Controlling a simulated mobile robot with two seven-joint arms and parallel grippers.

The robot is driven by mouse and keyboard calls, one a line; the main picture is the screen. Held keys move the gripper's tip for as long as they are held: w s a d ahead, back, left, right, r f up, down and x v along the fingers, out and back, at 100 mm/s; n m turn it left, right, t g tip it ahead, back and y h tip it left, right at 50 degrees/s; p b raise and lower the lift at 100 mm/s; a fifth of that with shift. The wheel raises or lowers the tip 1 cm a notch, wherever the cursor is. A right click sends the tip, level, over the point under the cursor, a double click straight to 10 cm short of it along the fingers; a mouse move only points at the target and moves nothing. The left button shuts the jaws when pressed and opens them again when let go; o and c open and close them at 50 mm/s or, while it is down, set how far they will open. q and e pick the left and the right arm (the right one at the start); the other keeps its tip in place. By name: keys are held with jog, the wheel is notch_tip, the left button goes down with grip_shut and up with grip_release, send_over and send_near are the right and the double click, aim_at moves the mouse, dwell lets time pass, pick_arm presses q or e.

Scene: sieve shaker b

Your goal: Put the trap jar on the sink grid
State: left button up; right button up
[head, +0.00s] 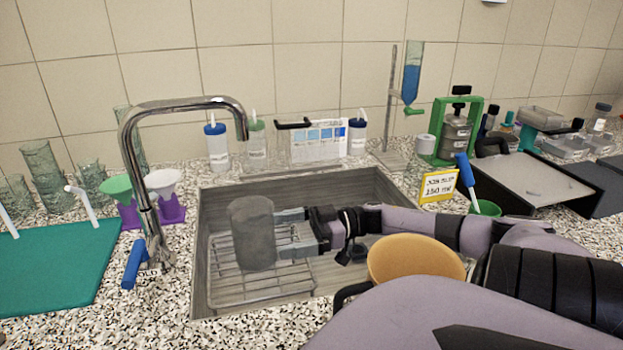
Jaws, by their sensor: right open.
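The trap jar (252,234), a dark grey cylinder, stands about upright over the wire sink grid (262,291) in the sink basin. Its lower end appears to rest on the grid's bars, though exact contact is hard to see. My right gripper (288,232) reaches in from the right, with its open fingers at the right side of the jar. The fingertips come up to the jar's edge; whether they touch it I cannot tell. My left gripper is not in view.
A chrome faucet (136,150) with a blue handle rises at the sink's left and arches above the basin. A yellow label (438,186) and green cup (485,208) stand right of the sink.

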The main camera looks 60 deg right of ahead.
jog(key=shift+v, duration=2.65)
